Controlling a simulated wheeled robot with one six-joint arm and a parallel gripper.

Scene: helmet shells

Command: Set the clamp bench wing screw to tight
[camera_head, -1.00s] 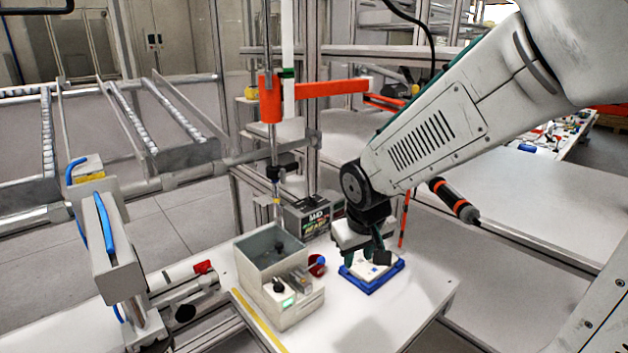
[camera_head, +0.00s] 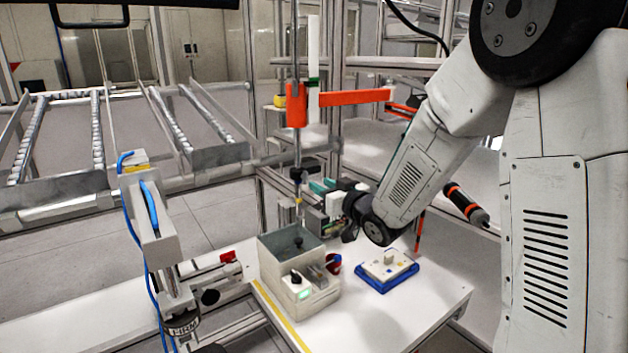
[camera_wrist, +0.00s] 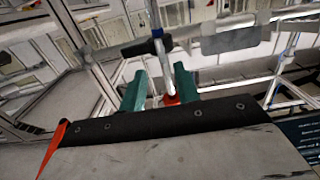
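My gripper (camera_head: 317,188) is behind the grey box, turned sideways toward a thin upright rod with a black fitting (camera_head: 297,175). In the wrist view its two teal fingers (camera_wrist: 159,76) stand apart. A metal rod (camera_wrist: 160,40) with a black crosspiece runs up the picture between and beyond them; I cannot tell whether they touch it. I cannot pick out the wing screw for sure. A small red part (camera_head: 228,257) sits at the left edge of the white bench (camera_head: 410,312); its setting is too small to read.
A grey box (camera_head: 290,248) with a black knob, a red cup (camera_head: 334,263) and a blue-based white block (camera_head: 387,270) stand on the bench.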

